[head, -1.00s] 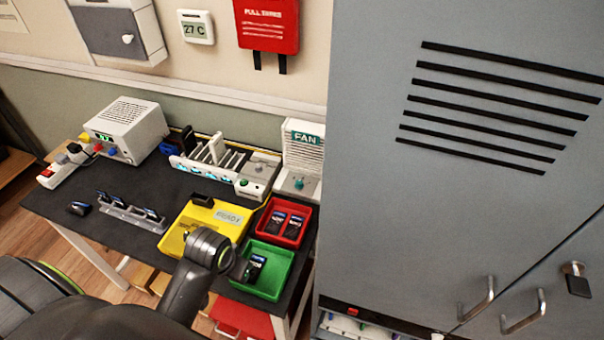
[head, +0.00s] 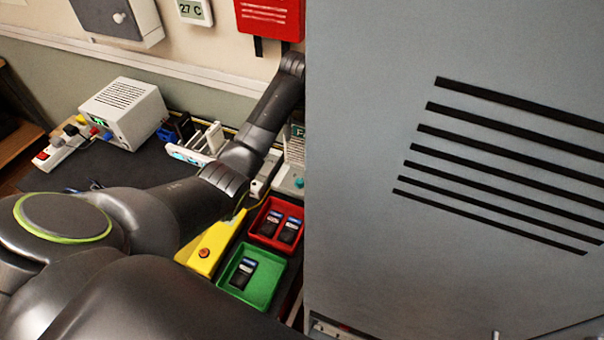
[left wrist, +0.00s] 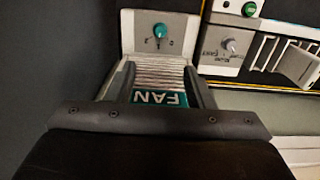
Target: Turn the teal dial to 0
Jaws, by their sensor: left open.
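The teal dial (left wrist: 160,30) sits on the pale base of the fan unit (left wrist: 160,98), which has a green FAN label; its setting is too small to read. In the head view my left arm reaches over the table to the wall. My right gripper is not in view.
A tall grey cabinet (head: 400,270) stands close on the right. A grey knob (left wrist: 231,45) and green button (left wrist: 249,9) are beside the fan.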

